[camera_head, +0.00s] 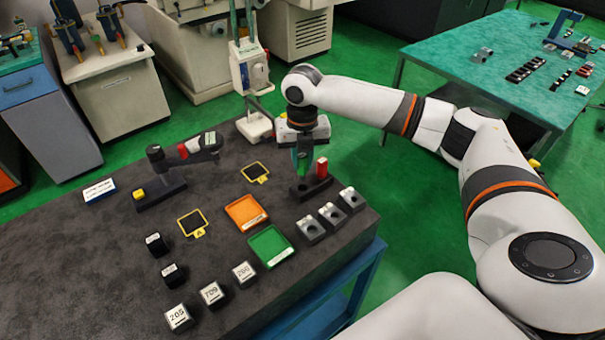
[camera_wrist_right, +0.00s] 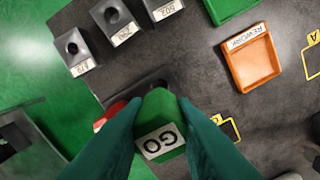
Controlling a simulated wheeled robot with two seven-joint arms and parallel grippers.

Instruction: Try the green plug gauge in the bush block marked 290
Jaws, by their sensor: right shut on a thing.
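My right gripper (camera_head: 303,152) is shut on the green plug gauge (camera_head: 303,168), over the dark gauge stand (camera_head: 311,191). In the right wrist view the fingers (camera_wrist_right: 160,108) close on both sides of the green gauge (camera_wrist_right: 160,125), which has a GO label. I cannot tell whether its lower end is still in the stand. The red gauge (camera_head: 321,168) stands beside it, partly hidden in the wrist view (camera_wrist_right: 108,115). My left gripper is not in view.
An orange tray (camera_head: 233,222), marked REWORK in the wrist view (camera_wrist_right: 268,80), and a green tray (camera_head: 284,255) lie left of the blocks. Blocks with white number faces (camera_head: 177,316) (camera_head: 212,293) (camera_head: 243,272) line the front. A measuring instrument (camera_head: 190,150) on a stand is left.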

